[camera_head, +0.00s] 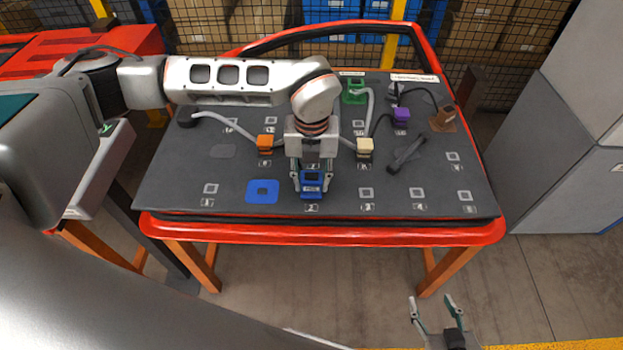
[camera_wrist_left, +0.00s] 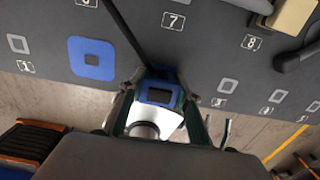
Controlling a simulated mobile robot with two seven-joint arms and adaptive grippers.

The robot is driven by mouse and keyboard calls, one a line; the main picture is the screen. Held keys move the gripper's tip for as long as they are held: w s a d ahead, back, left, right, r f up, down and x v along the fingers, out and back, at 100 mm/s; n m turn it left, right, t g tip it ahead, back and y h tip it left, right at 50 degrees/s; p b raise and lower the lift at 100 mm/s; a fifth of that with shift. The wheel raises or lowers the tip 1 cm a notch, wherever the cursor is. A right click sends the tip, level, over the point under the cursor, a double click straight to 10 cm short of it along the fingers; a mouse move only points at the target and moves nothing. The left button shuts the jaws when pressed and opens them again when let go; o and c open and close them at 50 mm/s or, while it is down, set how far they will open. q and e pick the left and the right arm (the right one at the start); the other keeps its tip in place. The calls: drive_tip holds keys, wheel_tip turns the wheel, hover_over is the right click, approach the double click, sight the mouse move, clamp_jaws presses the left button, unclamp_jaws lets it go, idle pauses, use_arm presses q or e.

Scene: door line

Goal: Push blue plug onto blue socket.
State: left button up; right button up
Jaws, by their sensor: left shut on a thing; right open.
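The blue plug (camera_head: 311,182) is between the fingers of my left gripper (camera_head: 311,186), which is shut on it near the front edge of the dark panel. In the left wrist view the blue plug (camera_wrist_left: 160,92) sits between the fingertips. The blue socket (camera_head: 263,191), a flat blue square with a small square centre, lies on the panel just left of the plug. It also shows in the left wrist view (camera_wrist_left: 92,59), left of the gripper and apart from the plug. My right gripper (camera_head: 434,308) is open and empty, low at the right, in front of the table.
An orange plug (camera_head: 265,143), a cream plug (camera_head: 364,146), a purple plug (camera_head: 401,115) and a green part (camera_head: 354,92) are on the dark panel (camera_head: 230,118). A black bar (camera_head: 407,154) lies right of centre. A red frame (camera_head: 330,234) edges the table.

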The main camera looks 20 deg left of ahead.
sight(312, 174)
use_arm(q)
clamp_jaws()
drive_tip(key=shift+r+p, duration=0.8)
drive_tip(key=shift+r, duration=0.55)
drive_tip(key=shift+r+p, duration=0.9)
drive_tip(key=shift+r, duration=1.2)
